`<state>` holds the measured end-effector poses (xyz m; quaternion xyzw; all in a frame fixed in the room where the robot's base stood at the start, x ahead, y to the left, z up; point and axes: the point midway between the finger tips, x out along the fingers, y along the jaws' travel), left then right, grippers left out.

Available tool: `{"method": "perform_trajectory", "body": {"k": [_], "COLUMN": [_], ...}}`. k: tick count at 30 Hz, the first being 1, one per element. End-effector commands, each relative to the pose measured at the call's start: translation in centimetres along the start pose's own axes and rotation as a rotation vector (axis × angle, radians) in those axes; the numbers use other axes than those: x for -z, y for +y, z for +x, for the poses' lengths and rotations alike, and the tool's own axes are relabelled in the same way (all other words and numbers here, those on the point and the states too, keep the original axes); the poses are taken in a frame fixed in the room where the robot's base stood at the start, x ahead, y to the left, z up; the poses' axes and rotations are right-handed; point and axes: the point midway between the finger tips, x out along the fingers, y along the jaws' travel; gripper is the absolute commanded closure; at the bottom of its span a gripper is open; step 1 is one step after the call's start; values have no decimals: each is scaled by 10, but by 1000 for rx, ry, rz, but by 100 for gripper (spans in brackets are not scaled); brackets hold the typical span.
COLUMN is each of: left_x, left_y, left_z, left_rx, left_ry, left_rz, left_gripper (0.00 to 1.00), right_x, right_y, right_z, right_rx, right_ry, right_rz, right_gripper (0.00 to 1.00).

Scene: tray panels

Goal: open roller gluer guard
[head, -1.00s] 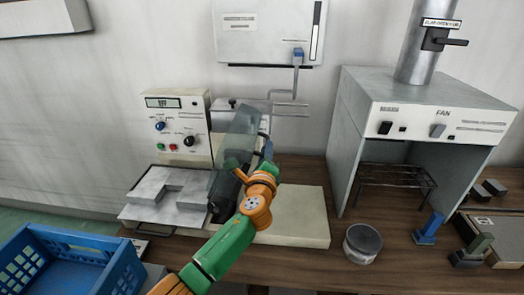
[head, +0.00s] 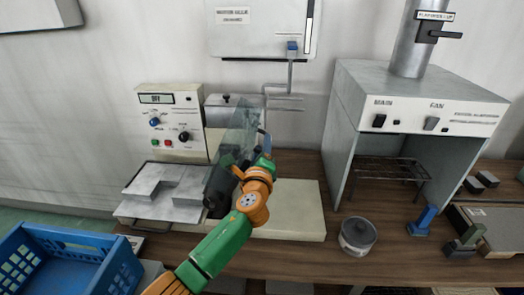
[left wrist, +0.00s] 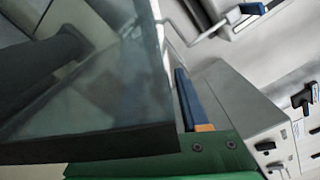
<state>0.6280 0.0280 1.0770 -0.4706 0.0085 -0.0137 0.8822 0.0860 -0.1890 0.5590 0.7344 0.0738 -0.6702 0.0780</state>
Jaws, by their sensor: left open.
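The roller gluer has a cream base (head: 298,205) and a dark roller (head: 219,186) at its middle. Its clear grey guard (head: 241,128) stands tilted up above the roller, with the roller's front end uncovered. My left gripper (head: 250,163) is open at the guard's lower right side, partly hiding it. In the left wrist view the guard (left wrist: 105,95) fills the left side, with the dark roller (left wrist: 45,68) behind it. A blue-faced finger (left wrist: 187,100) of my left gripper is close to the guard's edge; contact cannot be told. My right gripper is out of view.
A control box (head: 168,118) stands behind a metal tray (head: 165,190) on the left. A blue crate (head: 78,240) is at front left. A fume hood (head: 418,105) and a round tin (head: 357,237) stand right. A wall cabinet (head: 255,28) hangs above.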

Motion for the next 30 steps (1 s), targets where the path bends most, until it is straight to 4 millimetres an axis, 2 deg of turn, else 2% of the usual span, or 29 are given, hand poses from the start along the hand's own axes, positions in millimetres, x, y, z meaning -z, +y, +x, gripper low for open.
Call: {"method": "perform_trajectory", "body": {"k": [5,15,26,30], "left_x": [-1,1,1,0], "left_y": [-2,-2,-1,-3], "left_z": [-21,-62,-66,-75], "left_rx": [1,3,1,0], "left_ry": [3,3,3,3], "left_rz": [-2,-1,1,2], "left_gripper": [55,55,55,55], "right_x": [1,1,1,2], "right_y": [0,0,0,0], "right_z": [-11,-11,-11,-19], "right_rx": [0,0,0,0], "right_ry": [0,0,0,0], "right_rz": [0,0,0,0], "right_gripper": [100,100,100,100]}}
